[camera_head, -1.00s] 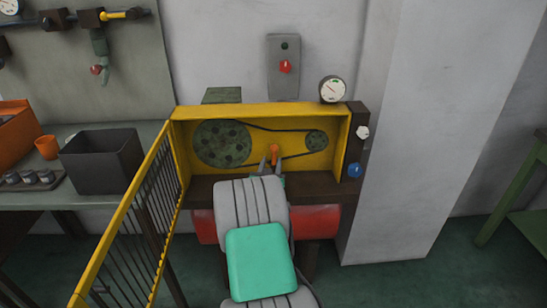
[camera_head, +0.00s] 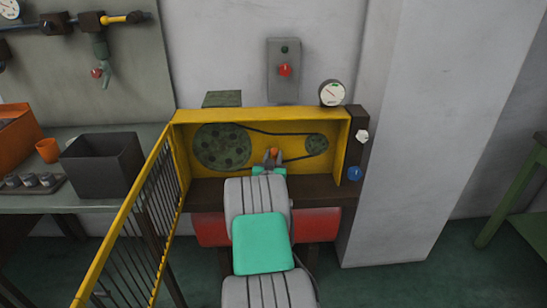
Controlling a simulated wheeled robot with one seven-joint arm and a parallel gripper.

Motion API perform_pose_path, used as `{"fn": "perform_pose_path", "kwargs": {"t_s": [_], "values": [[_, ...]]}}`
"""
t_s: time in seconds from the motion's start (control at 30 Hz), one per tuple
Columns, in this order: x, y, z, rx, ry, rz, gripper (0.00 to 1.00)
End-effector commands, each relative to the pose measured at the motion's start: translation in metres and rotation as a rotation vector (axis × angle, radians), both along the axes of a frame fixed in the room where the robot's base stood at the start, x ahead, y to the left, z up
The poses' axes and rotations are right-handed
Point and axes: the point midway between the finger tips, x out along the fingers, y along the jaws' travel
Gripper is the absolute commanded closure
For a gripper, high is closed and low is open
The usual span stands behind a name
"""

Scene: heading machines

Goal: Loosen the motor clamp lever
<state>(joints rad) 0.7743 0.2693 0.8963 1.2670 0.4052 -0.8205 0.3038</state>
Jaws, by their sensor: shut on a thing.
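The orange motor clamp lever (camera_head: 273,151) shows in the head view inside the yellow housing, between the two pulleys and low down. My gripper (camera_head: 273,156) reaches up to it from the front and is shut on it. The fingers stand on either side of the lever, and only its upper part shows. My arm hides the area below the gripper. The large green pulley (camera_head: 223,146) is left of the lever and the small pulley (camera_head: 316,144) is right of it, with a dark belt around both.
An open yellow barred guard (camera_head: 135,222) swings out on the left of the housing (camera_head: 342,150). A red cylinder (camera_head: 318,224) lies below. A dark post with a blue knob (camera_head: 354,173) stands at the right, beside a grey wall pillar. A dark bin (camera_head: 102,165) sits on the left bench.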

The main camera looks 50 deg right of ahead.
Motion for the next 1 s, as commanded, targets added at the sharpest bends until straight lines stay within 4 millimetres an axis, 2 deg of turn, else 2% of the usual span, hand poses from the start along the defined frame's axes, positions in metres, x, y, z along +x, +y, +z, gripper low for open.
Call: {"fn": "perform_pose_path", "kwargs": {"t_s": [0.1,1.0], "values": [[0.0000,0.0002,-0.0003,0.001,0.001,0.000,1.00],[0.0000,0.0013,-0.0011,0.002,0.001,0.001,1.00]]}}
